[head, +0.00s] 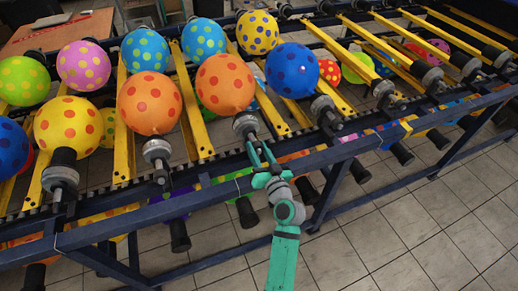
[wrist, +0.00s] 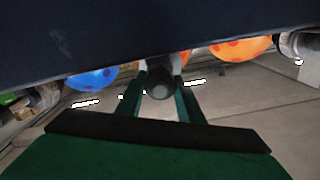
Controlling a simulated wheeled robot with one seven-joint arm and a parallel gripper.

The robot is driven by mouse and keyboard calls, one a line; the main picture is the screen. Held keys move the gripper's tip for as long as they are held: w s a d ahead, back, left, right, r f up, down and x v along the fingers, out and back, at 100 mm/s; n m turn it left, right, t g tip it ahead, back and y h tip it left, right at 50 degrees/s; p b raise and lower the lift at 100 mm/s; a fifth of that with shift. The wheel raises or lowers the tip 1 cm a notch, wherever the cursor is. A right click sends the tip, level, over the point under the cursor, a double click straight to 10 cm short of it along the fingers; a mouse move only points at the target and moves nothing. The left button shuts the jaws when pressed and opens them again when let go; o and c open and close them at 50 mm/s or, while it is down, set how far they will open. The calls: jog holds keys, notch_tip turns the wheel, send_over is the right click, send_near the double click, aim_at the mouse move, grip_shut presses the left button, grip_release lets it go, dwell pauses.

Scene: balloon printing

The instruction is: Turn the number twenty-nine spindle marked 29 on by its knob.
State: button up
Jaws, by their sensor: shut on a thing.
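My green gripper (head: 260,156) reaches up from below to the front rail of the balloon rack. Its fingers are shut on a dark round knob, which shows end-on between the two green fingers in the wrist view (wrist: 160,84). In the head view the fingers hide most of this knob. Just above it is the grey spindle disc (head: 246,123), under an orange balloon with orange-red dots (head: 225,84). No number 29 can be read in either view, so I cannot confirm the spindle's marking or whether it is on.
A dark blue rail (head: 420,117) runs across in front of the spindles and fills the top of the wrist view (wrist: 120,35). Neighbouring spindles stand close on both sides, one at the left (head: 157,150) and one at the right (head: 325,110). The tiled floor (head: 400,225) in front is clear.

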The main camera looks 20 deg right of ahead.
jog(key=m, duration=0.5)
jog(key=shift+s+m, duration=0.1)
jog(key=shift+m, duration=0.3)
jog(key=m, duration=0.3)
jog(key=shift+m, duration=0.4)
jog(key=shift+d+m, duration=0.3)
jog(key=shift+m, duration=0.6)
jog(key=shift+a, duration=0.25)
jog(key=o, duration=1.1)
